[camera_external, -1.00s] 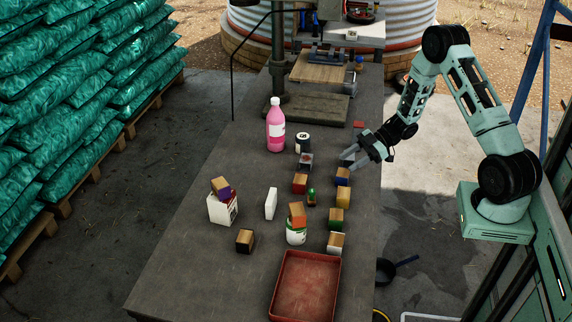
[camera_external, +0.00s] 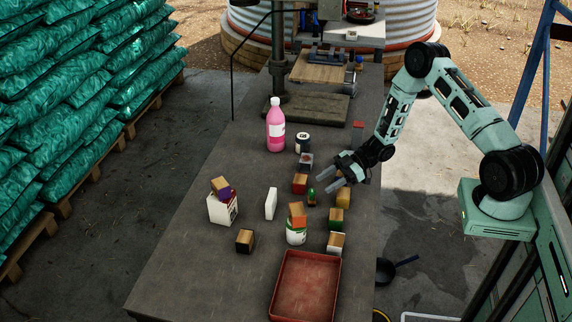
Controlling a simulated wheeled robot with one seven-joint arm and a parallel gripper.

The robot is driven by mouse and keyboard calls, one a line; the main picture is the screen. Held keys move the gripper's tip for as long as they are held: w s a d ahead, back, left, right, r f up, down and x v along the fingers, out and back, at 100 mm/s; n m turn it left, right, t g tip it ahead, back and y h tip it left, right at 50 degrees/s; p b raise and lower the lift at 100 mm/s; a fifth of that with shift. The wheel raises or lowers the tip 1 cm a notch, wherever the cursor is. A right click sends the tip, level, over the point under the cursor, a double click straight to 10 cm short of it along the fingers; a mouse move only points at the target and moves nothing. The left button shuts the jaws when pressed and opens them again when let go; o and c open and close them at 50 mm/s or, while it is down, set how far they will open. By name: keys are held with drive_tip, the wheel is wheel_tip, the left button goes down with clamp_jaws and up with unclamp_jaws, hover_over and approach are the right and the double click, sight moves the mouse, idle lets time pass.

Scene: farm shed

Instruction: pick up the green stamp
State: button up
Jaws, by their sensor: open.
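The green stamp (camera_external: 336,220), a small block with a wood-coloured top and a green lower part, stands on the right side of the grey workbench. My gripper (camera_external: 323,181) is open and empty. It is above the bench, farther back than the green stamp, with its fingers pointing left. A yellow stamp (camera_external: 343,198) stands just behind the green one, between it and my gripper. A small green bottle-like thing (camera_external: 311,197) stands to the left, close to the fingertips in the picture.
A white stamp (camera_external: 335,243) stands in front of the green one. A red stamp (camera_external: 300,184) is behind left. An orange block (camera_external: 298,212) tops a can (camera_external: 296,236). A red tray (camera_external: 305,286) lies at the front; a pink bottle (camera_external: 275,128) stands behind.

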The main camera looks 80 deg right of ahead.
sight(314, 190)
drive_tip(key=p+x, duration=0.1)
drive_tip(key=x, duration=0.4)
drive_tip(key=shift+s+a, duration=0.1)
clamp_jaws()
drive_tip(key=shift+r, duration=0.15)
